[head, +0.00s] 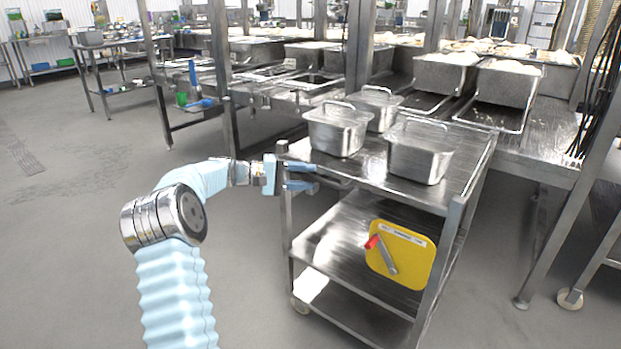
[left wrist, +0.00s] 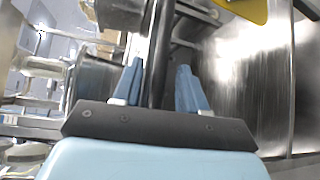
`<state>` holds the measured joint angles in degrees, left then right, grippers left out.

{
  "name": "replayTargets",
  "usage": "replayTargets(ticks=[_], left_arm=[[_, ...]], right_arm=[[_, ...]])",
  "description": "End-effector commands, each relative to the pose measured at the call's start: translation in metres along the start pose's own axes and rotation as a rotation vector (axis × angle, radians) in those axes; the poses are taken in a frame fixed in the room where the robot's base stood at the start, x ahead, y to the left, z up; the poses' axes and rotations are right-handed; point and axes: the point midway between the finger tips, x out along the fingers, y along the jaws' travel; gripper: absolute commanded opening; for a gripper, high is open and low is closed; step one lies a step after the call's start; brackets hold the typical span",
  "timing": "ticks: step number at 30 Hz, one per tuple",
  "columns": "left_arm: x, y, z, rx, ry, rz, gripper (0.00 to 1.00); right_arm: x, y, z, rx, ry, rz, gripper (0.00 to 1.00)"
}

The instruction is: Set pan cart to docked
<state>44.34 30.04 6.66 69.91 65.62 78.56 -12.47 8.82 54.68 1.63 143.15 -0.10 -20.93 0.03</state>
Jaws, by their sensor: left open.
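The pan cart is a steel trolley (head: 335,235) with a top and lower shelves, standing upright at centre right in the head view. Its top right edge is close to the long steel line; I cannot tell whether they touch. My left gripper (head: 302,177) is at the cart's near left top edge, fingers open and pointing right. A dark bar (head: 325,178) at that edge lies level with the fingers. In the left wrist view, a dark bar (left wrist: 161,60) runs between the two blue fingers (left wrist: 155,88), with gaps at its sides. My right gripper is out of view.
Steel pans (head: 337,130) with handles stand on the cart top. A yellow panel (head: 400,262) with a red-ended lever or tool hangs low on the cart. The steel line (head: 545,140) with rice-filled pans (head: 506,84) is behind. Grey floor (head: 70,230) is clear at left.

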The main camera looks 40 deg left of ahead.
Motion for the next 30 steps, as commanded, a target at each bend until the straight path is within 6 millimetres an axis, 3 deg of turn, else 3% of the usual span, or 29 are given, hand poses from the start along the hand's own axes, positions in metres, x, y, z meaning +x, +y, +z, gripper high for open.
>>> replayTargets(ticks=[9,15,30], left_arm=[[-0.078,-0.001,-0.001,0.0,0.006,-0.001,0.42],[-0.11,-0.001,-0.001,0.001,0.005,-0.001,0.42],[-0.12,0.0,-0.001,0.0,0.003,0.0,0.42]], right_arm=[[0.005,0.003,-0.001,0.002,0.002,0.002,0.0],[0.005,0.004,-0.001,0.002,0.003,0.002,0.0],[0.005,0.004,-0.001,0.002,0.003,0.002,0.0]])
